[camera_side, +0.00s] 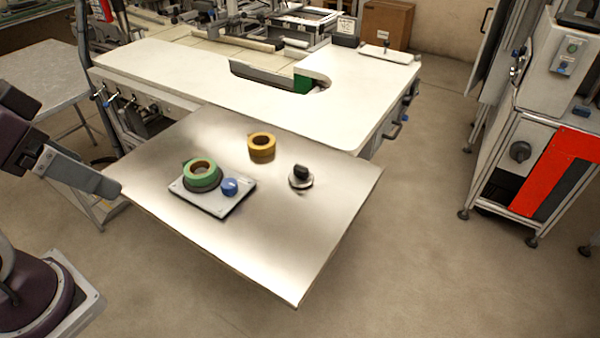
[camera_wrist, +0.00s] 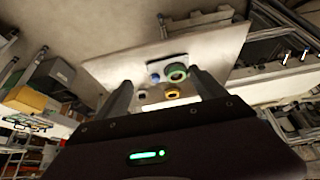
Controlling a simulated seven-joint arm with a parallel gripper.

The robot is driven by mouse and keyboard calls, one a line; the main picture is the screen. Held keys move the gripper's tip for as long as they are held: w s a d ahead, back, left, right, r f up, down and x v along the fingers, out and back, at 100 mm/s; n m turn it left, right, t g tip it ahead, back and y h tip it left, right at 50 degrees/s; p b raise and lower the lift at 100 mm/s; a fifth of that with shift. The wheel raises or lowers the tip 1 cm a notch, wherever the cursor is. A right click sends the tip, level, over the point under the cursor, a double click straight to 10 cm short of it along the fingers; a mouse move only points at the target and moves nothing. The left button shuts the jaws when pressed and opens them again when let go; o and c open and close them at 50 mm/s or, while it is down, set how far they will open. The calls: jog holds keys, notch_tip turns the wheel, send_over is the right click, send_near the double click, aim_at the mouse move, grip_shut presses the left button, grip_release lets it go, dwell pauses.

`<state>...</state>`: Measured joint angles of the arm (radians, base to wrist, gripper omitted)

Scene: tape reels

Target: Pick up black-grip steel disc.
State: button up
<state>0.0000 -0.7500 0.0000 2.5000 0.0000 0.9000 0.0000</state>
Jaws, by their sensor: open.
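The black-grip steel disc (camera_side: 301,178) lies on the steel table top (camera_side: 290,245), right of the other items in the side view. It is a round silver disc with a black grip standing on it. In the wrist view the disc (camera_wrist: 142,95) is small, close beside the left finger. My gripper (camera_side: 112,188) is at the left edge of the table in the side view, well away from the disc. In the wrist view my gripper (camera_wrist: 160,82) shows two fingers spread apart with nothing held between them.
A grey plate (camera_side: 218,208) on the table carries a green tape reel (camera_side: 202,178) and a blue knob (camera_side: 230,187). A yellow tape reel (camera_side: 262,145) stands behind them. A white workbench (camera_side: 190,75) adjoins the table's back. The table's front part is clear.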

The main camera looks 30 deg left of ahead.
dwell(0.4)
jog(key=shift+c, duration=0.6)
jog(key=w+d+r+n+g, duration=0.2)
jog(key=w+r+n, duration=0.25)
jog(key=w, duration=0.55)
jog(key=n+g, duration=0.4)
jog(key=n, duration=1)
send_over(301, 166)
jog(key=f, duration=1.5)
jog(key=shift+w+a+f, duration=0.15)
jog(key=shift+a+f, duration=0.05)
jog(key=shift+f, duration=0.2)
jog(key=f, duration=0.6)
jog(key=shift+d+f, duration=0.25)
jog(key=shift+f, duration=0.1)
